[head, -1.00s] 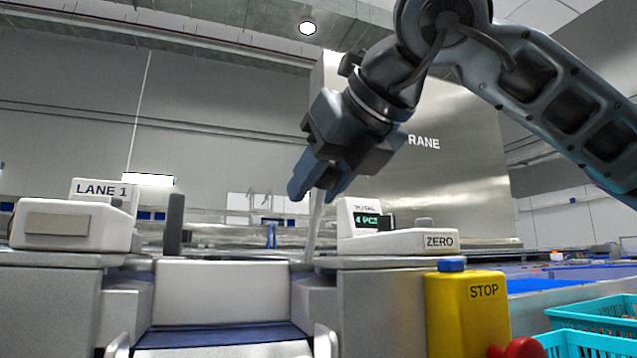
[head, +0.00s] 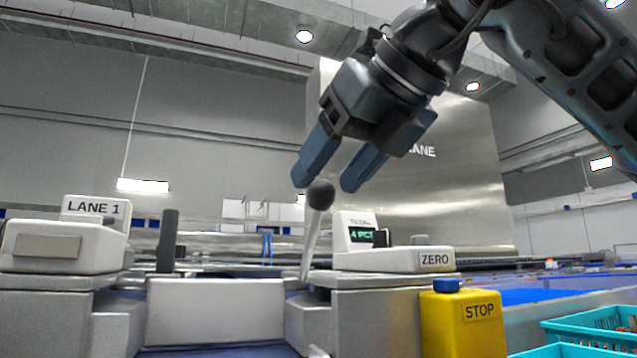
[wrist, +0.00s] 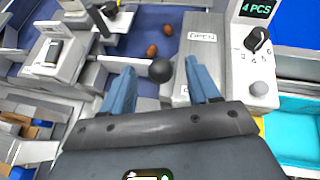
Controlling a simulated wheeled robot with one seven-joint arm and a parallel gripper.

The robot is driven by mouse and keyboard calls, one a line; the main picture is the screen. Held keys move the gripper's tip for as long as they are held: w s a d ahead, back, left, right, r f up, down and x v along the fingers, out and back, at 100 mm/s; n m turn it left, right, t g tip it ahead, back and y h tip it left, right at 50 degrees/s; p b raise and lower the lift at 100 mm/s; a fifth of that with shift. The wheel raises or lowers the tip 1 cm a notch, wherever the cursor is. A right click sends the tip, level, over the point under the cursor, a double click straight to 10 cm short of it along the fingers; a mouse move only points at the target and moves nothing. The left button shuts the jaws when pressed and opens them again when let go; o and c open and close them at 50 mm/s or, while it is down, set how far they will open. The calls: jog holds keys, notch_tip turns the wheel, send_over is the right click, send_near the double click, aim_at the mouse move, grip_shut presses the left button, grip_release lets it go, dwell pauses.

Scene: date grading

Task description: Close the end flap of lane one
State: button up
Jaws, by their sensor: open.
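Lane one is marked by a "LANE 1" sign (head: 96,207). In the head view a white panel (head: 215,310), which looks like the end flap, stands across the lane above a blue belt. A pale lever (head: 311,245) with a dark ball knob (head: 320,195) rises at the right of the panel. My gripper (head: 327,182) is open, its two blue fingers close to the knob, one on each side in the picture. In the wrist view the knob (wrist: 160,70) shows between the open fingers, with visible gaps. An "OPEN" label (wrist: 202,37) lies beyond the right finger.
A display reading "4 PCS" (head: 361,235) and a ZERO unit (head: 395,260) stand right of the lever. A yellow STOP box (head: 462,325) and teal crates (head: 590,328) are further right. Brown dates (wrist: 152,50) lie on the blue surface in the wrist view.

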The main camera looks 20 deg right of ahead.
jog(key=v, duration=0.2)
jog(key=shift+s+r, duration=0.15)
jog(key=shift+s, duration=0.15)
jog(key=shift+s+d, duration=0.1)
dwell(0.3)
